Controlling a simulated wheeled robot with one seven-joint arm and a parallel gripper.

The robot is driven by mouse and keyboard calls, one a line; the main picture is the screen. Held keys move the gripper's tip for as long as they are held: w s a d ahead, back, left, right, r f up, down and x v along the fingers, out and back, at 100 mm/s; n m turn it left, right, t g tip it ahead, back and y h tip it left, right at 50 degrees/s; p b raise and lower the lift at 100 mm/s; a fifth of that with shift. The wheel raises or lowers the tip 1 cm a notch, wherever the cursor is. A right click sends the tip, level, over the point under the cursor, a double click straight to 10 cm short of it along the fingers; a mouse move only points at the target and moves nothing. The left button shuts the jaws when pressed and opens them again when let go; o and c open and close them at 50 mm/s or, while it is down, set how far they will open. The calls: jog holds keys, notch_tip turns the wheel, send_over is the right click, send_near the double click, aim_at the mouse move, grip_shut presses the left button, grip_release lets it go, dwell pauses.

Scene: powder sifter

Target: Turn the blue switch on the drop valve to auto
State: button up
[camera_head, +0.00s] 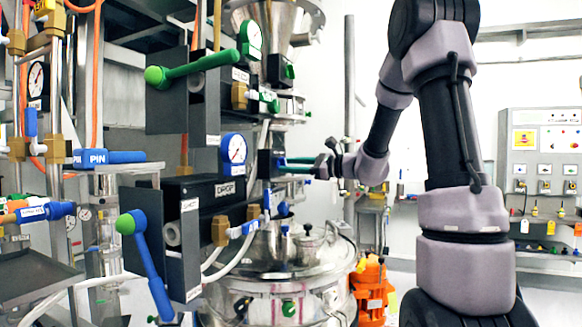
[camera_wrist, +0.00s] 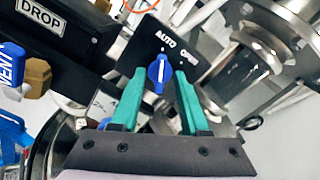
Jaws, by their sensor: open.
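The blue switch (camera_wrist: 159,73) sits on a small dark panel (camera_wrist: 176,52) marked AUTO and OPEN in the wrist view. Its pointer stands nearly upright in that view, between or near the two labels. My gripper (camera_wrist: 158,76) is open, with one green finger on each side of the switch; I cannot tell whether either touches it.
A blue lever with a green knob (camera_head: 148,262) hangs at the lower left. A green lever (camera_head: 190,69) and a gauge (camera_head: 234,149) are close by. A steel vessel (camera_head: 275,295) stands below my gripper. Hoses and pipes crowd the left side.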

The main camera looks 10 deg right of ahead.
jog(key=v, duration=1)
jog(key=shift+s+d, duration=0.2)
jog(key=shift+d, duration=0.1)
jog(key=s+a+f+n+g+h, duration=0.35)
jog(key=s+a+n+g, duration=0.45)
jog(key=s, duration=0.5)
jog(key=s+d+f+n+t+h, duration=0.1)
jog(key=s+d+n+t+h, duration=0.3)
jog(key=s+n+h, duration=0.3)
jog(key=s+h, duration=0.2)
jog(key=s, duration=0.1)
jog(key=shift+d+t, duration=0.3)
jog(key=shift+d, duration=0.1)
jog(key=shift+f, duration=0.15)
